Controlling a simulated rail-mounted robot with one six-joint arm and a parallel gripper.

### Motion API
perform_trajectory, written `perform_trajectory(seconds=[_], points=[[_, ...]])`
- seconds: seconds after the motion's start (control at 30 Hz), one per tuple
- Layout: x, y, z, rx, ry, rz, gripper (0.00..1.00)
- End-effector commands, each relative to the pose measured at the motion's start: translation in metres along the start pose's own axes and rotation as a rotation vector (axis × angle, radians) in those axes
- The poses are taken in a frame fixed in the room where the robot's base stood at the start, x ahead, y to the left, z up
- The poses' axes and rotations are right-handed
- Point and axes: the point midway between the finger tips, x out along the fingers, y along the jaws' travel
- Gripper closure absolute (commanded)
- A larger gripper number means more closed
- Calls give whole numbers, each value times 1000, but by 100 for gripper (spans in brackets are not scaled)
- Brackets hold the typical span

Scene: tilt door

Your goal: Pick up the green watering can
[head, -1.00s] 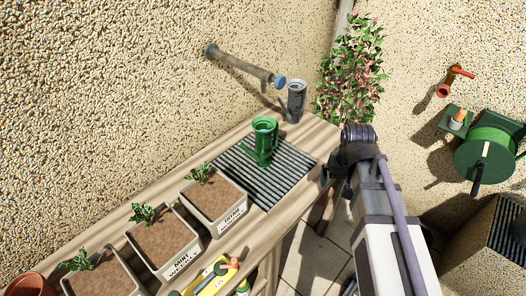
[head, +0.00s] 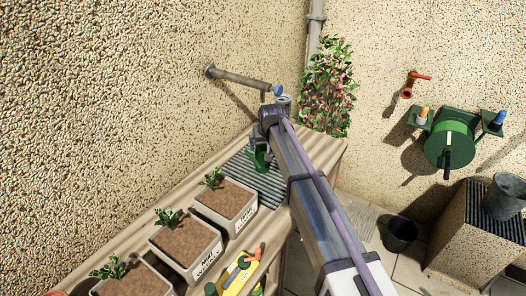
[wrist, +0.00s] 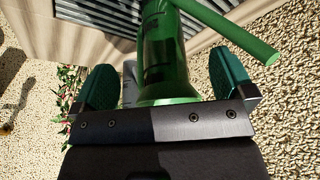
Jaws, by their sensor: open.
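The green watering can (head: 262,160) stands on a grey ribbed mat (head: 240,172) on the wooden bench, mostly hidden behind my gripper (head: 261,143). In the wrist view the can's green body (wrist: 165,55) lies between my two teal fingers, with its long spout (wrist: 235,38) reaching out to the upper right. My gripper (wrist: 164,78) is open, one finger on each side of the can. I see gaps beside the can body, so the fingers look apart from it.
Planters with seedlings (head: 226,200) line the bench to the left. A grey metal can (head: 284,101) stands behind my gripper, below a wall pipe (head: 240,80). A yellow tool box (head: 240,272) is at the front. A flowering bush (head: 328,85) stands beyond the bench.

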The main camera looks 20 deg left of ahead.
Motion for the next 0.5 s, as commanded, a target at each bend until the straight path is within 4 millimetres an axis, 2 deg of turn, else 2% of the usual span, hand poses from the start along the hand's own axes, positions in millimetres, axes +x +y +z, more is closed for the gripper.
perform_trajectory(seconds=[0.03, 0.27, 0.5], points=[[4, 0, -9, 0, 0, 0, 0], [8, 0, -19, 0, -1, 0, 0], [30, 0, -58, 0, -1, 0, 0]])
